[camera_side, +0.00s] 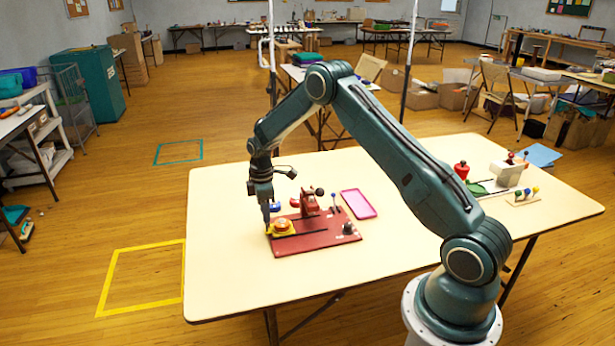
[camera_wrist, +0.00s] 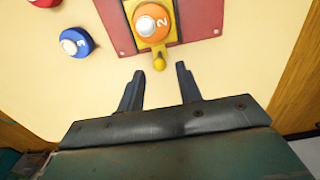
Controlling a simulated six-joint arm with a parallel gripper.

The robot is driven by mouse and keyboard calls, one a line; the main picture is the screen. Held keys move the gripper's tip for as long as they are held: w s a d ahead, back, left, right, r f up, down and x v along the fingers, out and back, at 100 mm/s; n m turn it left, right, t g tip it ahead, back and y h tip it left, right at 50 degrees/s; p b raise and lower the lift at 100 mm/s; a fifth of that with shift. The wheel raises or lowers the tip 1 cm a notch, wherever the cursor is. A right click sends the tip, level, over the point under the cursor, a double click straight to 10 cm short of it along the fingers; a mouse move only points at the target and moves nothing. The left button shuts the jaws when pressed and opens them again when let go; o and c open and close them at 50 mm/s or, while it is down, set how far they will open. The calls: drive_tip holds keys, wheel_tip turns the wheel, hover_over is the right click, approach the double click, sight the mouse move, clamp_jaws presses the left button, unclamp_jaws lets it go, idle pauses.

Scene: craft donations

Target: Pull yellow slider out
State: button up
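The yellow slider (camera_side: 272,232) sits at the left end of a dark slot in the red board (camera_side: 318,242). In the side view my gripper (camera_side: 267,222) points down at the slider's end. I cannot tell the exact height.
A blue disc marked 3 (camera_wrist: 76,42) lies on the table beside the board. A red fixture (camera_side: 309,203) with a dark ball stands on the board. A pink tray (camera_side: 358,204) lies behind right. The table's left front (camera_side: 225,275) is clear.

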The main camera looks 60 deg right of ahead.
drive_tip(key=shift+r, duration=2.65)
drive_tip(key=shift+a+r, duration=0.1)
drive_tip(key=shift+r, duration=0.15)
drive_tip(key=s+a+r+m+t, duration=0.1)
drive_tip(key=s+a+r, duration=0.25)
drive_tip(key=r, duration=0.35)
drive_tip(key=s+a+r+m+t, duration=0.1)
drive_tip(key=s+a+r+m, duration=0.15)
drive_tip(key=s+r, duration=0.35)
drive_tip(key=s+a+r+m+t, duration=0.1)
drive_tip(key=s+a+r, duration=0.25)
drive_tip(key=r, duration=0.45)
drive_tip(key=s+a+r+m+t, duration=0.1)
drive_tip(key=s+a+m, duration=0.1)
drive_tip(key=s, duration=0.9)
drive_tip(key=s+a+r+m+t, duration=0.1)
drive_tip(key=s+a, duration=0.4)
drive_tip(key=s, duration=0.5)
drive_tip(key=shift+s+r+m+t, duration=0.3)
drive_tip(key=shift+s+r+m, duration=0.1)
drive_tip(key=shift+r+m, duration=0.3)
drive_tip(key=shift+f, duration=0.1)
